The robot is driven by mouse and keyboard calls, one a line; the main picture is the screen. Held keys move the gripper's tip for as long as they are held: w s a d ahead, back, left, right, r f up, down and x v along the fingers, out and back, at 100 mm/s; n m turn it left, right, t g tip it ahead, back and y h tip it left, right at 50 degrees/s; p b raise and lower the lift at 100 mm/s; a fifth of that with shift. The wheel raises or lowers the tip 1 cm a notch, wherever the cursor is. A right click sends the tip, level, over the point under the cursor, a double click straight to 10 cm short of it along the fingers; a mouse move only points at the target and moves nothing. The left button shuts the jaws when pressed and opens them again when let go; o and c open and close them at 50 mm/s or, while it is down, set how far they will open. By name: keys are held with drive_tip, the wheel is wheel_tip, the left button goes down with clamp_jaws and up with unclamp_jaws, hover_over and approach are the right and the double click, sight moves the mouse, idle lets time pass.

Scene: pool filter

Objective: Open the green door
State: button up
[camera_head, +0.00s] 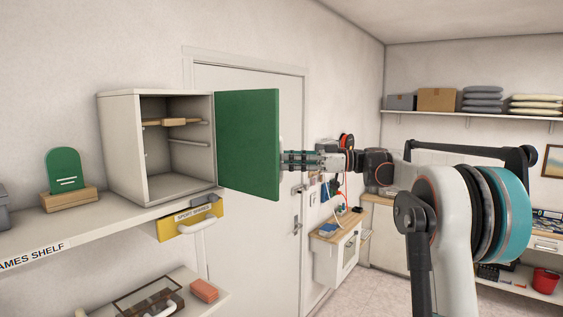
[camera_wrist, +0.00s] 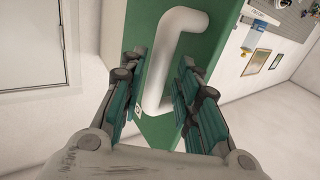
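The green door (camera_head: 247,140) belongs to a small white cabinet (camera_head: 123,148) and stands swung wide open, with the cabinet's inside showing. In the wrist view the green door (camera_wrist: 218,30) carries a white bar handle (camera_wrist: 168,62). My gripper (camera_head: 287,160) is at the door's outer free edge in the head view. In the wrist view my gripper (camera_wrist: 157,78) has its two fingers apart, one on each side of the handle, with visible gaps. The handle is mostly hidden in the head view.
The cabinet stands on a wall shelf (camera_head: 110,222). A green rounded board (camera_head: 64,169) on a wooden block is left of it. A yellow drawer front (camera_head: 190,220) hangs below. A white room door (camera_head: 298,120) is behind. Floor on the right is partly clear.

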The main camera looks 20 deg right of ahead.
drive_tip(key=v, duration=0.9)
